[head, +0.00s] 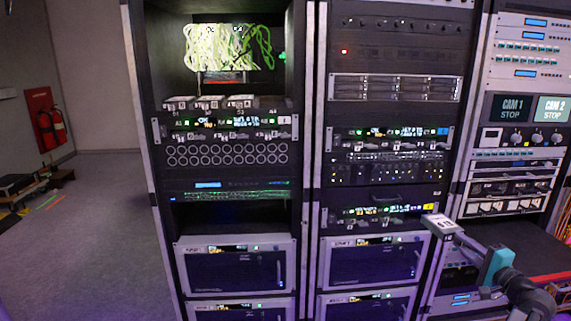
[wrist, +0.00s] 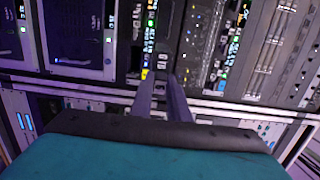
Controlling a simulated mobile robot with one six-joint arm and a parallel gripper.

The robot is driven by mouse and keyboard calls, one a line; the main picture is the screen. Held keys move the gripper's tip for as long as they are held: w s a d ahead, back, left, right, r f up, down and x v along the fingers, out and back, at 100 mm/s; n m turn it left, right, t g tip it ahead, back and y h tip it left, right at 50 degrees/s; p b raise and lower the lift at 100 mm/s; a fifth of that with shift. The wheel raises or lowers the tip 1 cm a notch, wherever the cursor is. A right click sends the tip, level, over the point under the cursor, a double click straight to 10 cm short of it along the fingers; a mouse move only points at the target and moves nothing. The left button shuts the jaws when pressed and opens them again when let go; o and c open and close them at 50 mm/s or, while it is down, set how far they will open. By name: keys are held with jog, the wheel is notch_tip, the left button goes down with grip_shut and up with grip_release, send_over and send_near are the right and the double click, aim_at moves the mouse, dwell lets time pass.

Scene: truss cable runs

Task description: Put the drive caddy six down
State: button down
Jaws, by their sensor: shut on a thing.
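My gripper (head: 468,243) reaches in from the lower right of the head view, its teal body in front of the right-hand rack. It is shut on a small pale grey piece, which I take to be the drive caddy (head: 439,223). The caddy is held up beside the rack post, and its number is too small to read. In the wrist view the two dark fingers of my gripper (wrist: 165,85) point toward the rack fronts, and the caddy is not clear between them. Several similar caddies (head: 209,103) with pale labelled fronts sit on a shelf in the left rack.
The left rack has an open dark bay (head: 235,217) below its green-lit unit. A drive-bay unit (head: 395,88) is in the middle rack. Monitors (head: 512,108) stand in the right rack. The floor (head: 95,240) at left is mostly clear.

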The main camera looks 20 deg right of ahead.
jog(key=w+a+f+n+y+b, duration=0.2)
jog(key=w+a+y, duration=0.1)
jog(key=w+a, duration=0.55)
jog(key=w+a+f+n+y+b, duration=0.15)
jog(key=w+a+y, duration=0.3)
jog(key=a, duration=0.65)
jog(key=w+a+f+n+y+b, duration=0.1)
jog(key=w+a+f+n+y, duration=0.2)
jog(key=w+a, duration=0.6)
jog(key=w+a+f+n+g+y+b, duration=0.1)
jog(key=a+f+n+g+y+b, duration=0.2)
jog(key=a, duration=1.4)
jog(key=w+a+f+n+g+y+b, duration=0.15)
jog(key=a+n+g+y, duration=0.3)
jog(key=a, duration=1.15)
notch_tip(320, 180, up, 7)
jog(key=p, duration=1.7)
jog(key=shift+s+r+m, duration=0.2)
jog(key=shift+s+m, duration=0.2)
jog(key=shift+t, duration=0.25)
